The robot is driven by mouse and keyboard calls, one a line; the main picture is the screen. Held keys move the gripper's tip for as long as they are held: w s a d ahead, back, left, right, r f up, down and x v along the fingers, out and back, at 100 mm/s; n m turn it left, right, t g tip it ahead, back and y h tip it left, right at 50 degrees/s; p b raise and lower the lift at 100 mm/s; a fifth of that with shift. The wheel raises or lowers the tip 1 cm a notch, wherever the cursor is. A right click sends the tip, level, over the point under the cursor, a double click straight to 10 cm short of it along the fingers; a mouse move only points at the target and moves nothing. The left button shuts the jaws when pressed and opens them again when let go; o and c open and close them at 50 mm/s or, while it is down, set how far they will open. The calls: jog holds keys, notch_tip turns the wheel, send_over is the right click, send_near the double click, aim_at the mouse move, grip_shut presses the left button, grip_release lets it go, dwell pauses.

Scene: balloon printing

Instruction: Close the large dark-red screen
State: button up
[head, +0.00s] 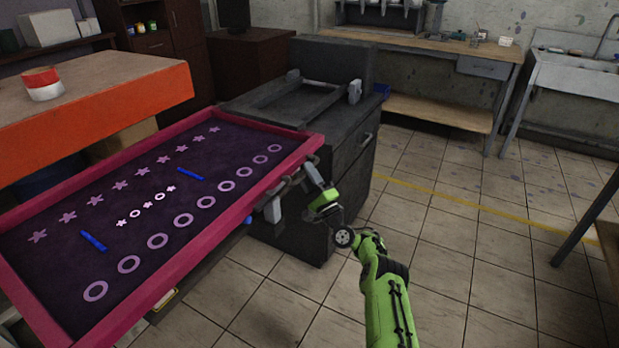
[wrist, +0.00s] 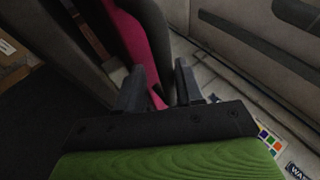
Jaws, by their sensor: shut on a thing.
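The large screen (head: 70,268) has a dark-red to pink frame around a dark purple sheet, with rows of stars, rings and two blue strips. It lies at the left of the head view, slanted, beside the dark grey press (head: 345,150). My gripper (head: 297,186) is at the frame's right edge, shut on the screen's edge. In the wrist view, the two dark fingers of my gripper (wrist: 160,82) sit either side of the pink frame (wrist: 130,35). The exact contact is dark and partly hidden by the fingers.
A wooden workbench (head: 430,50) and a sink (head: 580,75) line the back wall. The tiled floor at the right is mostly clear.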

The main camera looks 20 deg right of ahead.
jog(key=p+v, duration=0.5)
jog(key=v, duration=1)
jog(key=shift+s+f, duration=0.15)
jog(key=shift+s, duration=0.2)
jog(key=shift+d, duration=0.1)
